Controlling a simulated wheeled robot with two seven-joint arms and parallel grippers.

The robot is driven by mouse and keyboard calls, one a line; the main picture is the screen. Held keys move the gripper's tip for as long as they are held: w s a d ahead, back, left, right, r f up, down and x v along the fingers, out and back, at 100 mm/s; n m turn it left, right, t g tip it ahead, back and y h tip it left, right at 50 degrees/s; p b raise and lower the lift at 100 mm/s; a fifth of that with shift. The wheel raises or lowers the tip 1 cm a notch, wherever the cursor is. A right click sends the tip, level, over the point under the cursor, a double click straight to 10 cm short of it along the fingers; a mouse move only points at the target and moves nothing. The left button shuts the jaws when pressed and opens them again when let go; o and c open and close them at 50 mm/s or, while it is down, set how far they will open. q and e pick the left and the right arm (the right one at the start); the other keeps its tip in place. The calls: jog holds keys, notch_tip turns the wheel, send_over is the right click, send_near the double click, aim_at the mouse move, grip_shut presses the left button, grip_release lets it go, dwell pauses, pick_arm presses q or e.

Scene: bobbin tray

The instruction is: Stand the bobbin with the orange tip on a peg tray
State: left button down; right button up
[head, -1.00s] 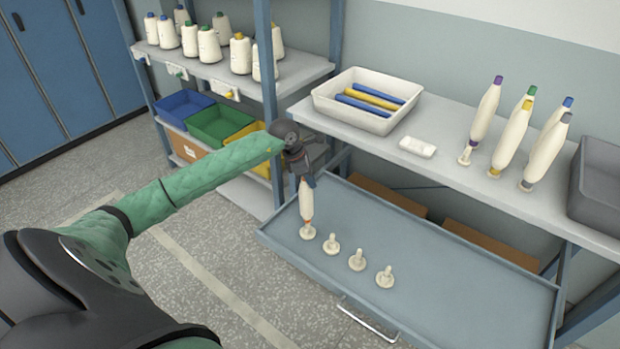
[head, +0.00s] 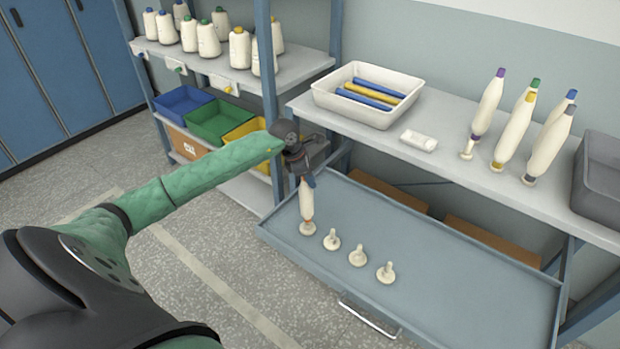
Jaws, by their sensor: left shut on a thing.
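The white bobbin with the orange tip (head: 307,200) stands about upright, orange end down, over the leftmost peg of the blue-grey peg tray (head: 455,290). The orange end is right at the round base of that peg (head: 307,229), and the peg's pin is hidden. I cannot tell whether the bobbin rests fully on the base. My left gripper (head: 306,180) is shut on the bobbin's upper end and covers it. Bare pegs (head: 332,239), (head: 357,255) and (head: 386,272) stand in a row to the right. My right gripper is not in view.
The shelf behind holds a white bin (head: 352,108) of coloured tubes, a white block (head: 418,140), several standing bobbins (head: 514,130) and a grey bin (head: 600,185). A rack (head: 230,70) with cones stands at the left. The tray's right part is clear.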

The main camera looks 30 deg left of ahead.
pick_arm(q)
jog(key=shift+f+b, duration=0.45)
jog(key=shift+f, duration=0.25)
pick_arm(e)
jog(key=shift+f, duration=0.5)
pick_arm(q)
jog(key=c, duration=1.3)
grip_release()
jog(key=b+v, duration=0.1)
jog(key=v, duration=0.5)
jog(key=shift+s+a+r+b, duration=0.1)
jog(key=shift+r+b, duration=0.2)
jog(key=shift+s+a+r, duration=0.15)
jog(key=shift+r, duration=0.35)
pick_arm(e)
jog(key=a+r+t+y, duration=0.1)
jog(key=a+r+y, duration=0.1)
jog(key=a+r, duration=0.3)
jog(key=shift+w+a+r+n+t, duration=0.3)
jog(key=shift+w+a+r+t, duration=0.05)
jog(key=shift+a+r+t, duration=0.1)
